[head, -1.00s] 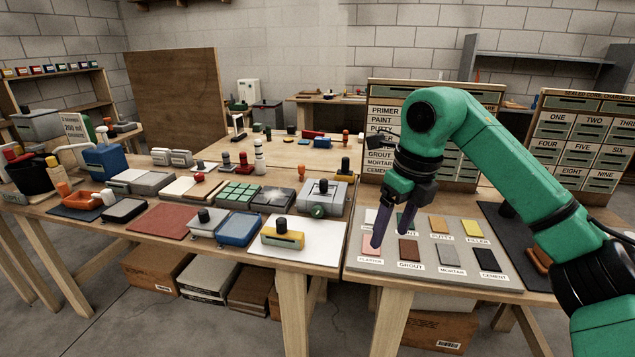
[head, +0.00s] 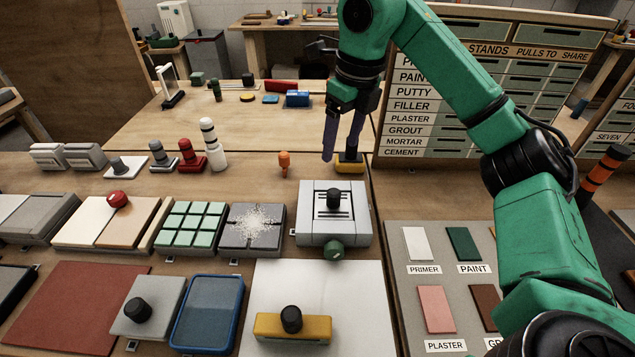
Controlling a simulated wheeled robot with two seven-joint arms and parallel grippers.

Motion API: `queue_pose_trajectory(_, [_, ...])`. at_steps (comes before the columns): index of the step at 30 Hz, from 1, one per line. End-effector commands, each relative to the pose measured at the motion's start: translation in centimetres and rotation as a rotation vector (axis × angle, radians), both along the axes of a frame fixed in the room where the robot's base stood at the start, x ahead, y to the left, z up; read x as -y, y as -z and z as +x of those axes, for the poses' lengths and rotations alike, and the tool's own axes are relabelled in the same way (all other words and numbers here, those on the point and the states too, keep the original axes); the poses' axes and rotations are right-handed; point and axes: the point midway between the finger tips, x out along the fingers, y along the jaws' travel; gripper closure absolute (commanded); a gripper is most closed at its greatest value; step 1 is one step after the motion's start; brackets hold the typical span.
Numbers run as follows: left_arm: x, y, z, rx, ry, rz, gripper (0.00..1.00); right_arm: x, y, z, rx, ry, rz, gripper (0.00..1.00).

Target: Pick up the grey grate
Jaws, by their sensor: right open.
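No thing in the head view plainly reads as a grey grate, and I cannot tell which grey piece it is. Grey candidates are a dark grey square with crossing lines and white grains (head: 253,228), a light grey box with a black knob (head: 312,226) and a flat grey plate with a black knob (head: 165,312). My right gripper (head: 341,150) is open and empty, fingers pointing down. It appears in front of or over a small yellow block with a black top (head: 349,168), behind the light grey box. My left gripper is not in view.
A labelled drawer cabinet (head: 415,108) and sample board (head: 405,265) stand right.

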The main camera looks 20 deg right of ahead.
Motion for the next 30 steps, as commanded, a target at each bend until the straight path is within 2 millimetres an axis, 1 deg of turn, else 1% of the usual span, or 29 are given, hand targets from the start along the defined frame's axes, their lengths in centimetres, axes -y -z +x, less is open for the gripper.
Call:
queue_pose_trajectory(1, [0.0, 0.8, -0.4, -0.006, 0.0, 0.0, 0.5, -0.1, 1.3, 0.0, -0.004, -0.002, 0.0, 0.26])
queue_pose_trajectory(2, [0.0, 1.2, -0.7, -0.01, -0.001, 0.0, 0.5, -0.1, 2.0, 0.1, -0.005, -0.003, 0.001, 0.26])
queue_pose_trajectory(3, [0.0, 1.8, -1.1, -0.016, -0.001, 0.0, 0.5, -0.2, 3.1, 0.2, -0.006, -0.003, 0.001, 0.26])
queue_pose_trajectory(5, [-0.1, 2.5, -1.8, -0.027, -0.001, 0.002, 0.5, -0.3, 4.8, 0.4, -0.006, -0.003, 0.0, 0.26])
queue_pose_trajectory(7, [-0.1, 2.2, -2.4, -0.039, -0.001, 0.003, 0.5, -0.3, 6.1, 0.7, -0.007, -0.001, -0.001, 0.26])
queue_pose_trajectory(9, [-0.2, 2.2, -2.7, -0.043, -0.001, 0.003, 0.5, -0.3, 7.5, 0.9, -0.005, 0.0, -0.001, 0.26])
queue_pose_trajectory(14, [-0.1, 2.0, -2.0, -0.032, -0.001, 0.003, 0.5, -0.4, 9.5, 1.2, -0.003, -0.001, 0.0, 0.26])
queue_pose_trajectory(19, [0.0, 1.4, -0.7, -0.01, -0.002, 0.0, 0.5, -0.5, 12.7, 1.6, -0.006, -0.001, -0.001, 0.26])
queue_pose_trajectory(22, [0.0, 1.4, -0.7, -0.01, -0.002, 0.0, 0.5, -0.6, 13.9, 1.8, -0.003, -0.001, 0.0, 0.26])
queue_pose_trajectory(28, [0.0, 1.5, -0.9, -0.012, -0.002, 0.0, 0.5, -0.6, 14.1, 1.9, -0.001, -0.001, 0.0, 0.26])
queue_pose_trajectory(29, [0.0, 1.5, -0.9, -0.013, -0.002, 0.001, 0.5, -0.6, 14.1, 1.9, -0.001, -0.001, 0.0, 0.34])
queue_pose_trajectory(30, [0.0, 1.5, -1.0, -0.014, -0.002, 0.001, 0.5, -0.6, 14.1, 1.9, -0.001, -0.001, 0.0, 0.49])
